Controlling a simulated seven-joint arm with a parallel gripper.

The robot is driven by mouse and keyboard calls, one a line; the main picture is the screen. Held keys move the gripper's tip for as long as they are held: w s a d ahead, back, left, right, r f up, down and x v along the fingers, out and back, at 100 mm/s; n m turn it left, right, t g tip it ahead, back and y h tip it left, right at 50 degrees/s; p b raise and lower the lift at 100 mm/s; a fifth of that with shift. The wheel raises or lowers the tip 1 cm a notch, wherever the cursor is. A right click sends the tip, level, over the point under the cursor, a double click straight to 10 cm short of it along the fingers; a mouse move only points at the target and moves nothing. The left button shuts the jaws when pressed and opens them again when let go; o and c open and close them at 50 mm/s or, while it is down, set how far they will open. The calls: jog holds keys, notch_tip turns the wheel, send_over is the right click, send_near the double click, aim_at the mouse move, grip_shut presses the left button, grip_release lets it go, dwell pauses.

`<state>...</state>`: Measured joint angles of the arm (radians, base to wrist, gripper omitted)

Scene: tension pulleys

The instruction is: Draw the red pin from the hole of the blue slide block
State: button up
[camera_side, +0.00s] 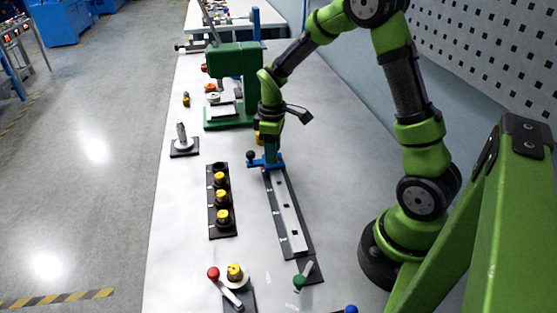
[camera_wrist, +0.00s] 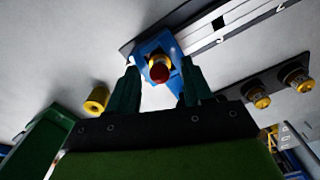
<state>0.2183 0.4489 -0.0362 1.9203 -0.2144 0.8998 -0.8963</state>
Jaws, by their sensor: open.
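The blue slide block (camera_side: 262,163) sits at the far end of the long rail (camera_side: 290,215), which has a light slotted strip with square holes. In the wrist view the blue block (camera_wrist: 150,48) holds the red pin (camera_wrist: 159,74), whose round red head stands above a yellow collar. In the side view my gripper and arm hide the pin. My gripper (camera_wrist: 160,88) is open, with its dark green fingers to either side of the red head in the wrist picture. I cannot tell whether they touch the pin. In the side view my gripper (camera_side: 269,148) points down over the block.
A black strip (camera_side: 211,232) with several yellow-topped knobs lies left of the rail. A green press (camera_side: 232,65) stands behind. A red-knobbed lever (camera_side: 228,288) and green-knobbed lever (camera_side: 302,280) are near the front. A yellow cylinder (camera_wrist: 97,99) shows left of my fingers. Bare table lies between the strip and rail.

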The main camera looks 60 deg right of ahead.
grip_shut()
jog(key=shift+r, duration=1.85)
dwell(0.5)
jog(key=shift+r, duration=0.55)
jog(key=shift+r, duration=2)
jog(key=shift+m, duration=0.3)
